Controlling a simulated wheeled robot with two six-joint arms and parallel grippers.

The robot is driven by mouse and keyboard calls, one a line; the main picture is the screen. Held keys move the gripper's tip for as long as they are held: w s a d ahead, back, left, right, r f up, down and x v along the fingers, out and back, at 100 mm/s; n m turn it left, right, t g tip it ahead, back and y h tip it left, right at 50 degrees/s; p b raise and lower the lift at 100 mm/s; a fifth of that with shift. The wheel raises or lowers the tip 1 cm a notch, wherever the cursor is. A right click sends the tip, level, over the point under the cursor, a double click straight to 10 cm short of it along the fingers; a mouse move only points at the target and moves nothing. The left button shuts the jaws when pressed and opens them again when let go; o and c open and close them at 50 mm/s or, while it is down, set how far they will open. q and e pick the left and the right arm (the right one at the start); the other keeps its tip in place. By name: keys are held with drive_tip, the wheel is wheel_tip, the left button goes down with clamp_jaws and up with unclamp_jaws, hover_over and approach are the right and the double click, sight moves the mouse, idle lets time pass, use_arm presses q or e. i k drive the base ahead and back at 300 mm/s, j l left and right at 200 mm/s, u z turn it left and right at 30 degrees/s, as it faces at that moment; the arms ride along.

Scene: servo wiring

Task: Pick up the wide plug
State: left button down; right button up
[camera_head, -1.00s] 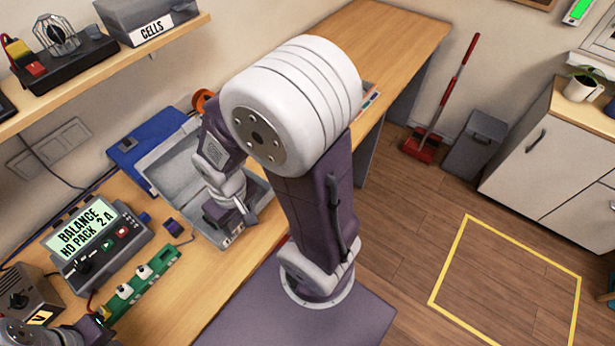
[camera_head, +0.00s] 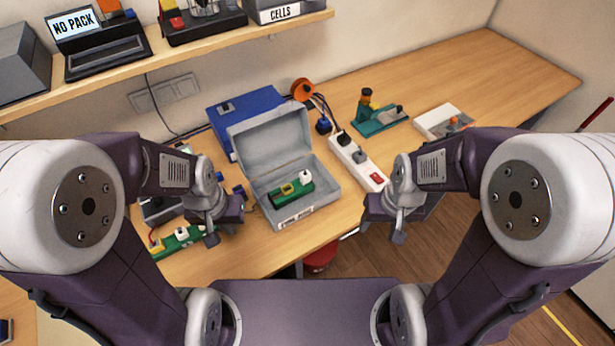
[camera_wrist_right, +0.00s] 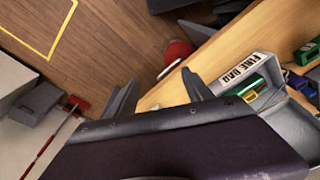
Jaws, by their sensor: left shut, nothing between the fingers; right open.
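I cannot tell for certain which plug is the wide one. A green block (camera_head: 283,199) with a yellow-rimmed slot and a white plug (camera_head: 306,177) lies inside the open grey box (camera_head: 325,208). Another green strip (camera_head: 187,240) carrying a white plug (camera_head: 181,232) lies left of the box, partly hidden by my left arm. A dark blue plug (camera_head: 323,125) stands behind the box. My left gripper (camera_head: 211,237) is shut and empty, in front and left of the box. My right gripper (camera_head: 398,236) is open and empty, right of the box; its spread fingers show in the right wrist view (camera_wrist_right: 157,92).
A white power strip (camera_head: 368,170) with a black plug and a grey plug lies right of the box. A blue case (camera_head: 240,108) sits behind it. A teal fixture (camera_head: 380,124) and a white tray (camera_head: 436,120) stand further right. The bench's far right is clear.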

sight(305, 177)
drive_tip(key=i+l+u, duration=0.15)
drive_tip(key=l+u, duration=0.3)
drive_tip(key=i+l+u, duration=0.1)
drive_tip(key=l+u, duration=0.2)
drive_tip(key=u, duration=0.15)
drive_tip(key=l+u, duration=0.9)
drive_tip(key=k+l+u, duration=0.1)
drive_tip(key=l+u, duration=0.25)
drive_tip(key=u, duration=0.15)
drive_tip(key=k+l+u, duration=0.15)
drive_tip(key=l+u, duration=0.3)
